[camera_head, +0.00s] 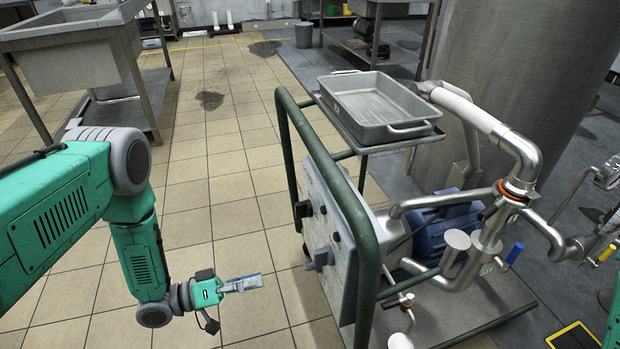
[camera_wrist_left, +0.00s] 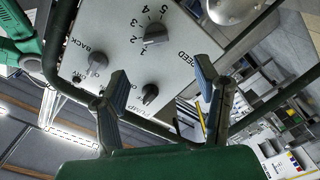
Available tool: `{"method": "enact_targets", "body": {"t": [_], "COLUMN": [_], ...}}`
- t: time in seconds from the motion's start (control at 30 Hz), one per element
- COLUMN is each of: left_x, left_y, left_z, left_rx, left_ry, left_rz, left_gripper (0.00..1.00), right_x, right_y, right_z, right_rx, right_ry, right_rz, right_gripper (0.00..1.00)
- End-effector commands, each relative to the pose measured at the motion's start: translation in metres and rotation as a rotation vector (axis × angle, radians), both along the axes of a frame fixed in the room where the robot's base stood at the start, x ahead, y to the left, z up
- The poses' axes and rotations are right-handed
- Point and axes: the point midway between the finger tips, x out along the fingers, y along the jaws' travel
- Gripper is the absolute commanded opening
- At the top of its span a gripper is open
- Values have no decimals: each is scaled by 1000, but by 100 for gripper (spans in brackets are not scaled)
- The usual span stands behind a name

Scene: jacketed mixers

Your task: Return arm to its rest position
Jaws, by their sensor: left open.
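My left gripper (camera_head: 243,284) is extended over the tiled floor, to the left of the pump cart's control panel (camera_head: 328,235). It is apart from the panel and holds nothing. In the left wrist view my left gripper (camera_wrist_left: 160,85) shows two separated fingers with the control panel (camera_wrist_left: 130,45) beyond them. The panel carries a numbered speed knob (camera_wrist_left: 154,34), a knob marked BACK (camera_wrist_left: 97,63) and a pump knob (camera_wrist_left: 149,93). My right gripper is not in view; only a sliver of green shows at the right edge of the head view.
The green tubular frame (camera_head: 345,200) surrounds the panel close to my left gripper. A metal tray (camera_head: 375,105) sits on top of the cart, with pipes (camera_head: 485,215) and a blue motor (camera_head: 440,225) behind. A steel sink (camera_head: 70,45) stands at far left. The tiled floor between is clear.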

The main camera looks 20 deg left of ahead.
Motion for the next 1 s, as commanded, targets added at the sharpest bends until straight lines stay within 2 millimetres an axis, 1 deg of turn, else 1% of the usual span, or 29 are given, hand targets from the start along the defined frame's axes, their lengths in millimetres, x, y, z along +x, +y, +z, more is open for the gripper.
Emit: {"method": "enact_targets", "body": {"t": [0.07,0.17,0.27,0.33,0.37,0.47,0.5,0.57,0.6,0.7,0.8,0.83,0.9,1.0], "left_x": [0,3,4,-5,-12,-52,-72,-106,-129,-173,-201,-206,-214,-215], "left_y": [-1,-9,-22,-29,-30,-23,-18,-6,2,19,30,32,35,35], "left_z": [1,4,7,8,8,13,17,26,34,52,65,67,70,71], "left_rx": [6,63,208,364,440,699,798,936,1015,1158,1236,1250,1270,1272], "left_ry": [3,24,88,167,209,370,440,544,612,740,823,837,863,866], "left_rz": [4,39,107,154,169,187,181,162,146,106,80,76,69,67], "left_gripper": [57,57,57,57,57,57,57,57,57,57,57,57,57,57], "right_x": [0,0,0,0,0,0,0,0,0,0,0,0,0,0], "right_y": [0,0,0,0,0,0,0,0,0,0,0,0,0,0], "right_z": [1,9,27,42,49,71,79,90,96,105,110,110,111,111], "right_rx": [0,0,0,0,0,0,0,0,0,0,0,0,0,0], "right_ry": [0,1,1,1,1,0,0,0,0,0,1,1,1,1], "right_rz": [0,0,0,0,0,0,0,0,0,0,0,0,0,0], "right_gripper": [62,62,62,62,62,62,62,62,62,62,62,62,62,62]}}
